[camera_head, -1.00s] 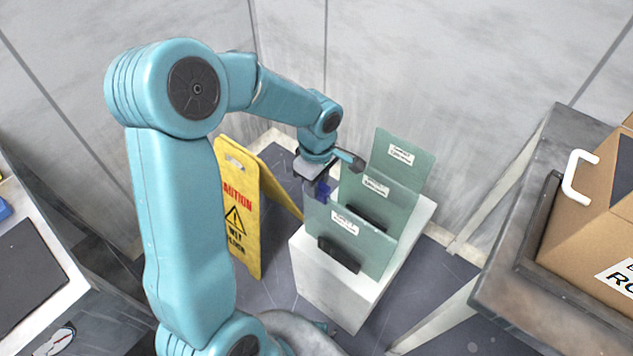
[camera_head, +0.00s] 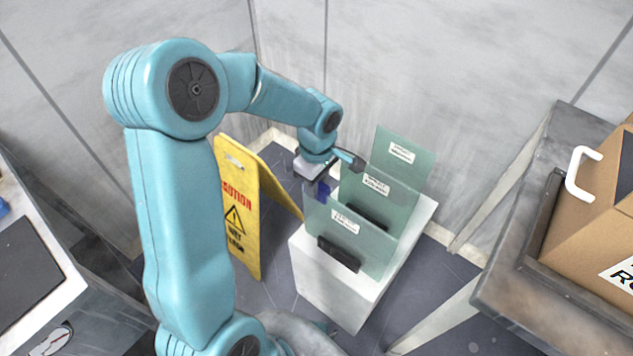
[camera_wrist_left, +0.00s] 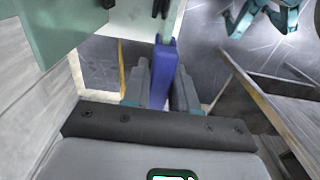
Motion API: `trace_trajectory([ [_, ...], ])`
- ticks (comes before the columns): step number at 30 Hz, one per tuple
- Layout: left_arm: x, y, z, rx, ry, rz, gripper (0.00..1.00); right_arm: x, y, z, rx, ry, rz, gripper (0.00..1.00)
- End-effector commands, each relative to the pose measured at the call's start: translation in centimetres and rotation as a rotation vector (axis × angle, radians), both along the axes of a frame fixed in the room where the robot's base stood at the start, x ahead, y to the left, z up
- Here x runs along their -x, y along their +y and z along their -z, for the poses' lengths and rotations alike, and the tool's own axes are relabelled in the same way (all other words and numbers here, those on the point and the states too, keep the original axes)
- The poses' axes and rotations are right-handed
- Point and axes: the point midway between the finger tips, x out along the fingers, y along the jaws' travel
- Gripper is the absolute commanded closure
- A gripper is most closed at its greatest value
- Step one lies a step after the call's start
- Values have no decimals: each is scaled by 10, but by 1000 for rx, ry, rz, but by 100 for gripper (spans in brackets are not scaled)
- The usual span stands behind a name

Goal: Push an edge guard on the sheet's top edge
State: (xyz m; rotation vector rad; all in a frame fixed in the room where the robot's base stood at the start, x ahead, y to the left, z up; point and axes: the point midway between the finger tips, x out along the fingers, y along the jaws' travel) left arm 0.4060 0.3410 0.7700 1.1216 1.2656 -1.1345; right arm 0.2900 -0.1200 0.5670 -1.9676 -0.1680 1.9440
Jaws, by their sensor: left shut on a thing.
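Several translucent green sheets with white labels stand upright in black holders on a white pedestal: a front sheet (camera_head: 373,248), a middle sheet (camera_head: 395,203) and a back sheet (camera_head: 420,160). My left gripper (camera_head: 322,181) is shut on a blue edge guard (camera_head: 323,191), near the upper left part of the front sheet. The left wrist view shows the blue guard (camera_wrist_left: 163,75) upright between both fingers, and a green sheet (camera_wrist_left: 65,28) at upper left. I cannot tell whether the guard touches the front sheet's top edge. My right gripper is not in view.
The white pedestal (camera_head: 330,300) stands near grey walls. A yellow caution sign (camera_head: 238,210) stands on the floor left of it. A grey bench (camera_head: 510,275) with a cardboard box (camera_head: 590,235) is at right. Another worktop (camera_head: 75,285) is at lower left.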

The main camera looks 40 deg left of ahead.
Motion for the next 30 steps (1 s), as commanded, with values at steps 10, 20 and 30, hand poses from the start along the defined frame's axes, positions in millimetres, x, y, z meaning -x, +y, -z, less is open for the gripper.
trace_trajectory([
  [10, 0, 0, 4, 0, -1, 0, 100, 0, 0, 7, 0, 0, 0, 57],
  [20, 0, 0, 4, 0, -1, 0, 100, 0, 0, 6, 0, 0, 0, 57],
  [30, 0, 0, 4, 0, 0, 0, 43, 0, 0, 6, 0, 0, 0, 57],
])
